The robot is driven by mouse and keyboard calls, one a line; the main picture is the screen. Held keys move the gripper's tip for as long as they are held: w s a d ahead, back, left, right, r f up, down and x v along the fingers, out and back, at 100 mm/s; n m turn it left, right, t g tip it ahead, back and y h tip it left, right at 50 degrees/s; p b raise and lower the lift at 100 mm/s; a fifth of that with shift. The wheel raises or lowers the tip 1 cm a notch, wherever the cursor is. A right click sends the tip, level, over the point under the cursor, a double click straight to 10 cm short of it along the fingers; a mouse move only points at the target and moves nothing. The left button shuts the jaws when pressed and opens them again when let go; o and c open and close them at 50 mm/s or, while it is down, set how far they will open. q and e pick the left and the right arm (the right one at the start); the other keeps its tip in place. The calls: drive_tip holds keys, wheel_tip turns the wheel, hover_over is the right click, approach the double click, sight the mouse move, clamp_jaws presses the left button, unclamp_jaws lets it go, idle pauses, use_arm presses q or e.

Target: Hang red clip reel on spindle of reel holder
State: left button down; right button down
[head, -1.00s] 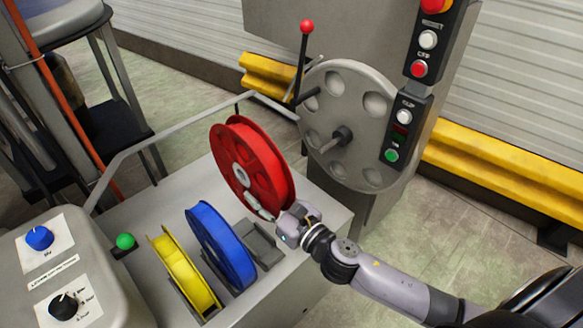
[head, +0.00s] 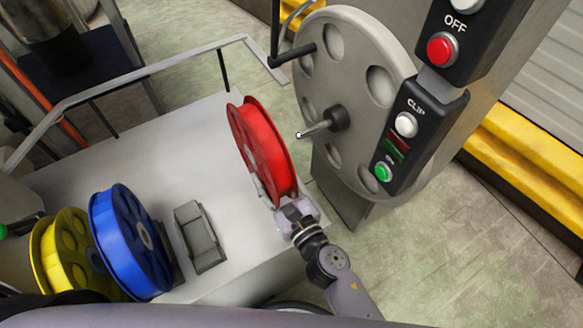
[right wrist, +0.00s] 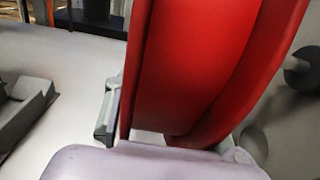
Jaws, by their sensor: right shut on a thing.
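The red clip reel (head: 262,150) is upright in my right gripper (head: 284,200), which is shut on its lower near rim. In the right wrist view the red reel (right wrist: 200,65) fills the middle, with a gripper finger (right wrist: 108,108) against its left side. The reel holder is a large grey disc (head: 385,125) with round holes, to the right of the reel. Its spindle (head: 318,129) sticks out from the centre toward the reel. The reel is beside the spindle tip, with a gap between them in the head view. My left gripper is not in view.
A blue reel (head: 128,240) and a yellow reel (head: 66,255) stand on the grey bench (head: 150,140) at left. An empty grey cradle (head: 200,237) is beside them. A crank handle (head: 292,56) juts from the disc. A button panel (head: 405,140) is close on its right.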

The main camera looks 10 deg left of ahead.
drive_tip(key=w+d, duration=0.9)
drive_tip(key=d, duration=0.3)
drive_tip(key=shift+d+f+p, duration=0.15)
drive_tip(key=shift+f+p, duration=0.15)
drive_tip(key=shift+f, duration=0.15)
idle(1.3)
idle(0.6)
drive_tip(key=c, duration=0.9)
unclamp_jaws()
drive_tip(key=shift+c, duration=0.2)
drive_tip(key=shift+s+f, duration=0.1)
drive_tip(key=v, duration=1.2)
